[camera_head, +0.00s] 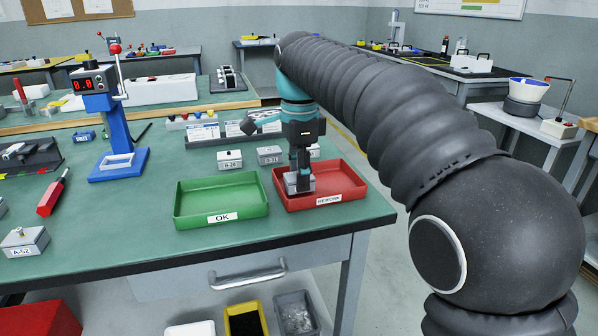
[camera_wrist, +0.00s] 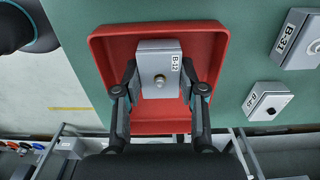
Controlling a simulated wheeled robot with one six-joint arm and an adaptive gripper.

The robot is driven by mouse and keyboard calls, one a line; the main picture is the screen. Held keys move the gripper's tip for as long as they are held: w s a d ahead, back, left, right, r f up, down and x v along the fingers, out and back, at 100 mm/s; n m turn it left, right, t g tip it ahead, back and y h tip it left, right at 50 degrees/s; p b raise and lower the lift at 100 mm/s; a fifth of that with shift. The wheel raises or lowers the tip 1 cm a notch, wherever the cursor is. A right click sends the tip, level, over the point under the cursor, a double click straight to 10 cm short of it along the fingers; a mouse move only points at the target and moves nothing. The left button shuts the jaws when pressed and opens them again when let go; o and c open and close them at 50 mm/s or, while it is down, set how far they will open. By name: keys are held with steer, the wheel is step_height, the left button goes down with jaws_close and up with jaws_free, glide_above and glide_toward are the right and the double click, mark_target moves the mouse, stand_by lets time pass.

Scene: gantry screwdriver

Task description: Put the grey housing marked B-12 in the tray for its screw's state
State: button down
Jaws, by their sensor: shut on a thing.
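The grey housing marked B-12 (camera_wrist: 148,58) is between my gripper's fingers, inside the outline of the red tray (camera_wrist: 220,45). My gripper (camera_wrist: 159,88) is shut on the housing's sides. In the head view my gripper (camera_head: 300,186) reaches down into the red tray (camera_head: 345,183), with the housing (camera_head: 291,186) low in it. I cannot tell whether it touches the tray floor. The green tray (camera_head: 222,216), labelled OK, is empty beside it.
Housing B-26 (camera_head: 229,161) and another grey housing (camera_head: 269,156) stand behind the trays. Housing A-52 (camera_head: 24,242) sits at the left front. A blue press (camera_head: 115,130) and a red-handled screwdriver (camera_head: 52,194) are left. The table's front edge is just before the trays.

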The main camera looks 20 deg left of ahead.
steer(key=shift+f, duration=0.15)
steer(key=c, duration=0.6)
jaws_free()
